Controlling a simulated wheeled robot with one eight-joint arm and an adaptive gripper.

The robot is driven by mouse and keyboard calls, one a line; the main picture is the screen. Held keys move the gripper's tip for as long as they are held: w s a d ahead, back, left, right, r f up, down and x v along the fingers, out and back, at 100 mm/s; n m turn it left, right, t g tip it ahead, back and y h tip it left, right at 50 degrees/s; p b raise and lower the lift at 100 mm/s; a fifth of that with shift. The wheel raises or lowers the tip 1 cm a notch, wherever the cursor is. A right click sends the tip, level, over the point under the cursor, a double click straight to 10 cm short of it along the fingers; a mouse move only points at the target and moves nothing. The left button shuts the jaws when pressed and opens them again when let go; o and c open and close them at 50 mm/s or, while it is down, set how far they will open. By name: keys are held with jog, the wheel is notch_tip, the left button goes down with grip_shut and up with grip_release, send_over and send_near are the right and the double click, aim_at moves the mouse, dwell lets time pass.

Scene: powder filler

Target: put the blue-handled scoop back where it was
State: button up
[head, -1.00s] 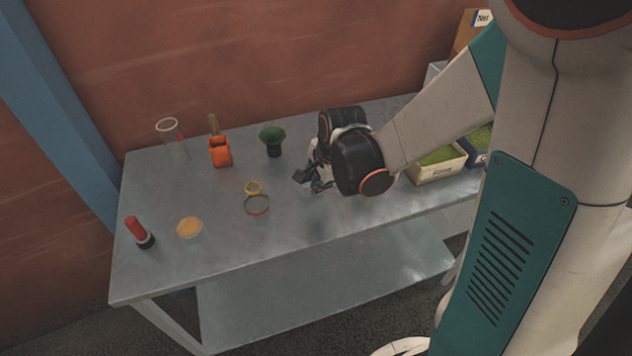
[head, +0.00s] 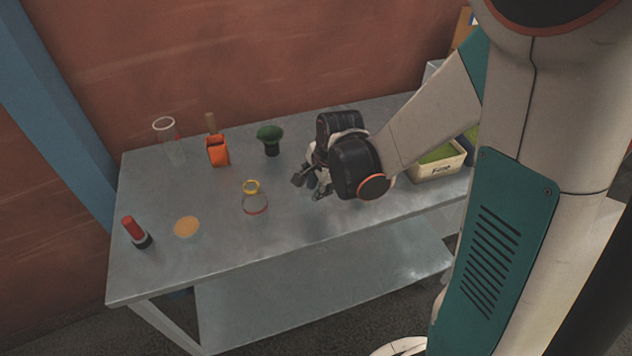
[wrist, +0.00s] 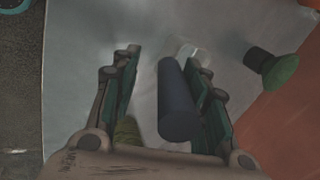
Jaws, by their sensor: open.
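The blue-handled scoop shows in the wrist view as a thick dark blue handle (wrist: 178,102) with a clear, pale scoop end (wrist: 184,50) beyond it. The handle lies between the two fingers of my gripper (wrist: 165,75), nearer the right finger, with a gap to the left finger. My gripper is open. I cannot tell whether the right finger touches the handle. In the head view my gripper (head: 312,184) is low over the middle of the metal table (head: 310,225), pointing left. The scoop is mostly hidden by the gripper there.
A green funnel (head: 270,138) stands behind and left of my gripper. Farther left are an orange item (head: 217,151), a clear cylinder (head: 172,146), a tan-topped dish (head: 187,227) and a red-topped item (head: 134,230). A bin (head: 439,168) stands right.

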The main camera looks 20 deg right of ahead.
jog(key=s+r+n+t+p, duration=0.2)
jog(key=s+r+n+p, duration=0.2)
jog(key=s+r+n, duration=1.1)
notch_tip(320, 180, up, 6)
jog(key=shift+s+f+n+t+h, duration=0.1)
jog(key=shift+s+n+t+h, duration=0.25)
jog(key=shift+s, duration=0.9)
